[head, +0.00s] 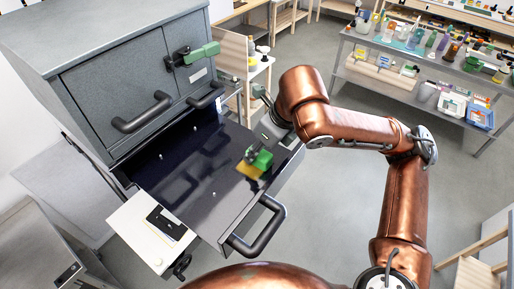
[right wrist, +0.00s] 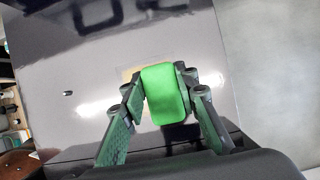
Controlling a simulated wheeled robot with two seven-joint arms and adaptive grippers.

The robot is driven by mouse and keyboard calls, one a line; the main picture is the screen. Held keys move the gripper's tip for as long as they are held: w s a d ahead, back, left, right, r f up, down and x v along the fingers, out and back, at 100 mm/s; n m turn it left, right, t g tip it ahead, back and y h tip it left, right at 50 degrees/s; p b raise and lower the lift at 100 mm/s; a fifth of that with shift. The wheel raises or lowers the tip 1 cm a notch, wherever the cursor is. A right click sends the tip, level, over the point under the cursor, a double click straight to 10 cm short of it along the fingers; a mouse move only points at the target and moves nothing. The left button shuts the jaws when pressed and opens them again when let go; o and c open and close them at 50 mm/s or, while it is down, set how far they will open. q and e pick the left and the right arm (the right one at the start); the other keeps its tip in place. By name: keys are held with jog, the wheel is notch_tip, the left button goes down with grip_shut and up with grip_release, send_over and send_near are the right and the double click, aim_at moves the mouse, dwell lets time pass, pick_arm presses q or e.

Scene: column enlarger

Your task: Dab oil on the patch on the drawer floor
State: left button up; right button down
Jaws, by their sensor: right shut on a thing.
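The open drawer (head: 185,185) has a dark, glossy floor. A yellow-tan patch (head: 248,171) lies on that floor toward the drawer's right side; its edge also shows in the right wrist view (right wrist: 126,74). My right gripper (head: 256,155) reaches into the drawer from the right. It is shut on a bright green block (right wrist: 165,93), held between its two fingers. The block is over the patch and hides most of it in the right wrist view. I cannot tell whether the block touches the floor. My left gripper is not in view.
The grey cabinet (head: 120,75) stands behind the drawer, with a green-handled lever (head: 203,53) on its front. A black handle (head: 262,225) sticks out from the drawer front. A white board with a black item (head: 166,223) is beside the drawer. Loaded shelves (head: 430,60) stand far right.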

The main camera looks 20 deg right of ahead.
dwell(0.3)
jog(key=shift+s+a, duration=0.45)
jog(key=shift+a, duration=0.1)
jog(key=shift+s+a, duration=0.4)
jog(key=shift+a, duration=0.1)
jog(key=shift+s+a, duration=0.45)
jog(key=shift+a, duration=0.1)
jog(key=shift+s+a, duration=0.4)
jog(key=shift+a, duration=0.15)
